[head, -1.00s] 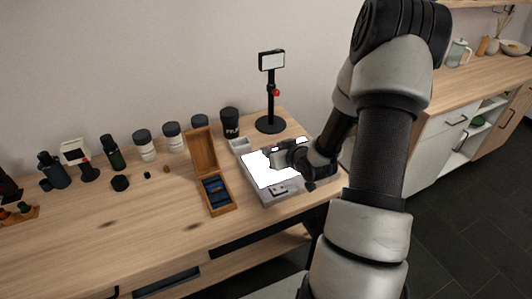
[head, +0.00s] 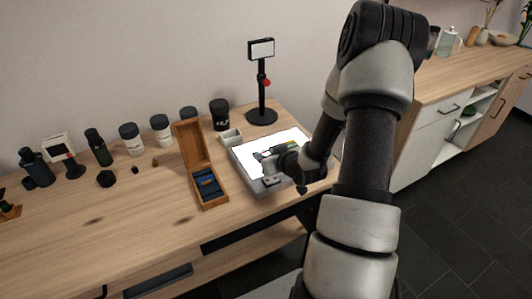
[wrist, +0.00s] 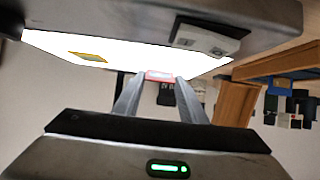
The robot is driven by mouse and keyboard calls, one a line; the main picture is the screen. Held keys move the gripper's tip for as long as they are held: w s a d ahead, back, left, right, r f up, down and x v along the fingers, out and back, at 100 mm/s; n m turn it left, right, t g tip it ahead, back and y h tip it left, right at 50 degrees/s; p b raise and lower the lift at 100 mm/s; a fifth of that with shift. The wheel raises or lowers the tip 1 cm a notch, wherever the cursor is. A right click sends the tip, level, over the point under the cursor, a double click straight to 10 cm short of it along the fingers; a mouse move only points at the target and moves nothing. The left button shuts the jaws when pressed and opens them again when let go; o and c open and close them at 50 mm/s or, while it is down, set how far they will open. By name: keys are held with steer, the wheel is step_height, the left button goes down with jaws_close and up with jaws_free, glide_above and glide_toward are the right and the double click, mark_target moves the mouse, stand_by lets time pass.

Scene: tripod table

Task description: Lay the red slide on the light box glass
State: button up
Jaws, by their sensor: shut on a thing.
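The red slide (wrist: 158,76) is held between my gripper's fingertips (wrist: 160,92) in the wrist view. My gripper (head: 265,157) is low over the light box glass (head: 247,161) in the head view, with the wrist reaching in from the right. The glass glows white and also shows in the wrist view (wrist: 135,52). I cannot tell whether the slide touches it. A yellow-framed slide (wrist: 88,57) lies on the glass, apart from the red one. The grey light box (head: 265,190) stands at the table's right end.
An open wooden slide box (head: 211,201) with blue contents stands left of the light box. A small white tray (head: 231,136), a black cup (head: 220,114) and a black stand (head: 262,115) are behind. Bottles line the back left. The front left tabletop is clear.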

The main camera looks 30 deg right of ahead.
steer(key=o, duration=1.1)
steer(key=p+v, duration=1.1)
steer(key=v, duration=0.6)
steer(key=shift+s+r, duration=0.15)
steer(key=shift+r, duration=0.05)
steer(key=shift+f, duration=0.1)
